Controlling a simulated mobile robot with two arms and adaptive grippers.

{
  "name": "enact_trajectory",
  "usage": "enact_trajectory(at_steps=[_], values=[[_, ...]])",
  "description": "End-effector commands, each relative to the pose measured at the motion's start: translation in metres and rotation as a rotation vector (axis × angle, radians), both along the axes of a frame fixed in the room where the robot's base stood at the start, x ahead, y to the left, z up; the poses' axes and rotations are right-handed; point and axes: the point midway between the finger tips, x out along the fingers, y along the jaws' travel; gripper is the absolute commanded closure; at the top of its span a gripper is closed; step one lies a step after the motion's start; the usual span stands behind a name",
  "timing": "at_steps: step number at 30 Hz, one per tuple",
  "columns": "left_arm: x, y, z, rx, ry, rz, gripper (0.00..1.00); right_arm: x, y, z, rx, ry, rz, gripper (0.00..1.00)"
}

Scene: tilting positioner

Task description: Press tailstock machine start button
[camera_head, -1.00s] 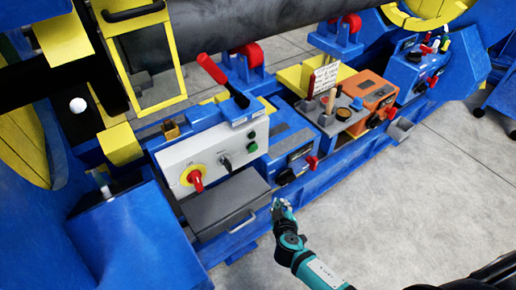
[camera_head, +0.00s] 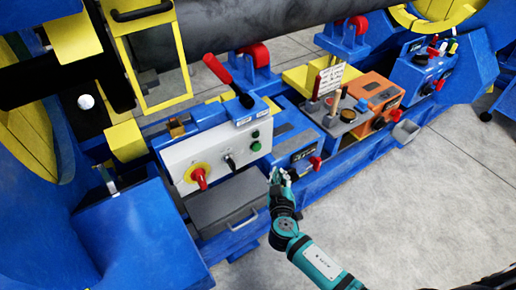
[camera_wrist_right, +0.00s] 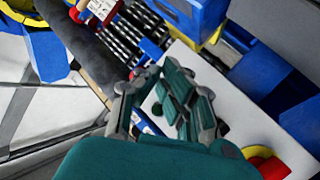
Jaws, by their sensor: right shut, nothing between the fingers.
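The tailstock machine's white control panel (camera_head: 215,160) faces up at left of centre in the head view. It carries a green button (camera_head: 256,146), a dark button (camera_head: 255,134) above it, a black selector (camera_head: 230,161) and a red-and-yellow rotary switch (camera_head: 199,177). My right gripper (camera_head: 279,177) is shut and empty, to the right of and below the green button in the picture, apart from it. In the right wrist view, the shut fingers (camera_wrist_right: 160,75) lie across the white panel (camera_wrist_right: 250,112); I cannot make out the green button there. My left gripper is not in view.
A grey drawer box with a handle (camera_head: 230,208) sits below the panel. A red lever (camera_head: 216,68) rises behind it. Blue and orange (camera_head: 378,92) units line the rail to the right. The grey floor (camera_head: 420,200) at right is clear.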

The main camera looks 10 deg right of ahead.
Motion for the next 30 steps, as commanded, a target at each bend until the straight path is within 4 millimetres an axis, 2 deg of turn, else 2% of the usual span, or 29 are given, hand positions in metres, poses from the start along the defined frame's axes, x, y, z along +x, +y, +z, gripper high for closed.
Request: enact_trajectory(at_steps=[11,15,21,30], values=[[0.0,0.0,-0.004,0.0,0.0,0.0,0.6,0.05,0.018,0.0,0.0,-0.001,0.0,1.0],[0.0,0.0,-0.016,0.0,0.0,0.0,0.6,0.064,0.023,-0.002,0.002,-0.002,-0.001,1.0],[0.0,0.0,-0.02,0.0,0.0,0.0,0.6,0.072,0.026,0.0,0.001,-0.001,0.0,1.0],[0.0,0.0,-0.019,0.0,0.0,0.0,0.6,0.073,0.027,0.001,0.0,0.0,0.0,1.0]])
